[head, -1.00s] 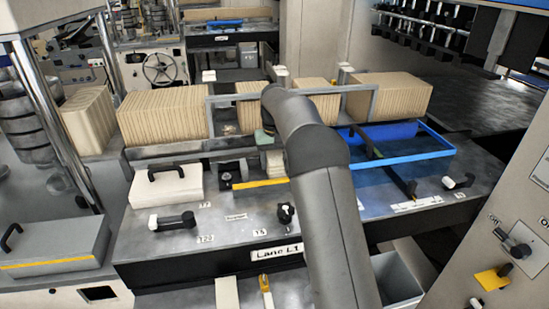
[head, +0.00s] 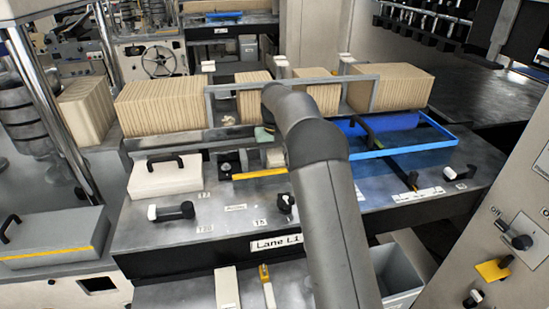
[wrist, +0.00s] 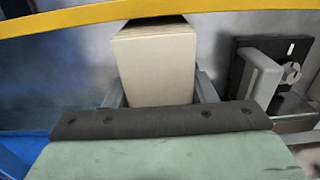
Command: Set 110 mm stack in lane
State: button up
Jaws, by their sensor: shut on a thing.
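My gripper (wrist: 158,92) is shut on a tan, block-shaped stack (wrist: 155,62), with a grey finger on either side of it in the wrist view. A green surface with a dark bolted strip covers the lower part of that view and hides the stack's near end. In the head view the held stack (head: 275,158) shows as a pale block behind a yellow bar (head: 262,173), and my arm hides much of the gripper. The lane label "Lane L1" (head: 277,242) is on the front of the metal table. Whether the stack touches the surface below, I cannot tell.
Several tan board stacks (head: 160,104) stand along a grey frame (head: 215,106) at the back. A white box with a handle (head: 165,178) is at left, a blue tray (head: 438,147) at right. A black knob (head: 285,202) stands near the table front. A grey bin (head: 397,272) is below.

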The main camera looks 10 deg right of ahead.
jog(key=o, duration=1.1)
notch_tip(320, 180, up, 16)
jog(key=p, duration=0.1)
jog(key=s+r, duration=0.3)
jog(key=s, duration=0.3)
jog(key=shift+t, duration=0.5)
jog(key=s+f, duration=0.6)
jog(key=s, duration=0.6)
jog(key=s+f+b, duration=0.1)
jog(key=s+f, duration=0.4)
jog(key=s, duration=0.7)
jog(key=s+f+b, duration=0.1)
jog(key=s+f, duration=0.5)
jog(key=s, duration=0.7)
jog(key=shift+s+f, duration=0.1)
jog(key=shift+f, duration=0.25)
